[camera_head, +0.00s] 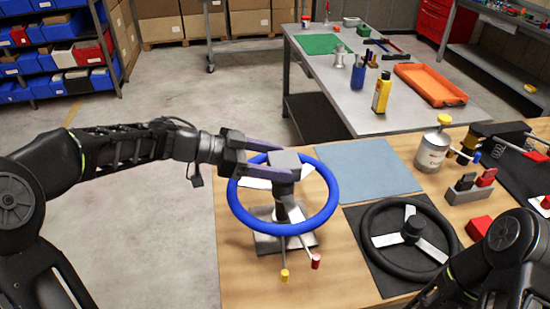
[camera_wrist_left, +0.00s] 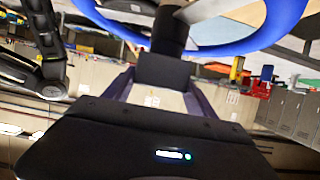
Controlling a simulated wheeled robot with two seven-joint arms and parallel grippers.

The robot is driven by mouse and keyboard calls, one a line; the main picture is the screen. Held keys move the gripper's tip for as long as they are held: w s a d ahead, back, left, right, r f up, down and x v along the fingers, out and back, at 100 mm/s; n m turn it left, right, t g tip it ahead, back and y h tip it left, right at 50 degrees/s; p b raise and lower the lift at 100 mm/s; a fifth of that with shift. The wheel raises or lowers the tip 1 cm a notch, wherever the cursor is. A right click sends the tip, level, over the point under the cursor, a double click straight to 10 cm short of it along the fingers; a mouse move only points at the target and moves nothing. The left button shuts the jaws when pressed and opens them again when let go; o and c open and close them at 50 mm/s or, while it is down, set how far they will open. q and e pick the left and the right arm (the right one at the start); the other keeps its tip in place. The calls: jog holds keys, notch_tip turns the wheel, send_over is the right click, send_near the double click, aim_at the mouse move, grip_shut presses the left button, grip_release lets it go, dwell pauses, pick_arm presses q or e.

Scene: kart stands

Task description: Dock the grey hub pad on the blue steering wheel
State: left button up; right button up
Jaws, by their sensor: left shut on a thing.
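The blue steering wheel (camera_head: 331,206) sits tilted on a small stand with a grey base plate (camera_head: 268,243) on the wooden bench. Its rim also crosses the top of the left wrist view (camera_wrist_left: 262,40). My left gripper (camera_head: 283,166) reaches in from the left over the rim and is shut on the grey hub pad (camera_head: 284,157). The pad is over the wheel's dark hub; whether it touches or is seated cannot be told. In the left wrist view the pad (camera_wrist_left: 165,70) is dark between the fingers. My right gripper is out of view.
A black steering wheel (camera_head: 446,225) lies on a dark mat to the right. A blue-grey mat (camera_head: 370,167) lies behind. A can (camera_head: 432,150), a grey holder (camera_head: 469,190) and a red block (camera_head: 480,227) stand farther right. Red and yellow-tipped levers stick out below the blue wheel.

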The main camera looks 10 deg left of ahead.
pick_arm(q)
jog(key=shift+f, duration=0.8)
dwell(0.4)
jog(key=o, duration=1.6)
jog(key=shift+a+r, duration=0.1)
jog(key=shift+r, duration=0.05)
jog(key=shift+s+a+r+p, duration=0.1)
jog(key=shift+a+r+p, duration=0.15)
jog(key=shift+p, duration=0.1)
jog(key=shift+f+p+v, duration=0.1)
jog(key=shift+p+v, duration=1.45)
jog(key=shift+v, duration=0.95)
jog(key=shift+f+p+v, duration=0.15)
jog(key=shift+p+v, duration=1.35)
jog(key=shift+v, duration=1)
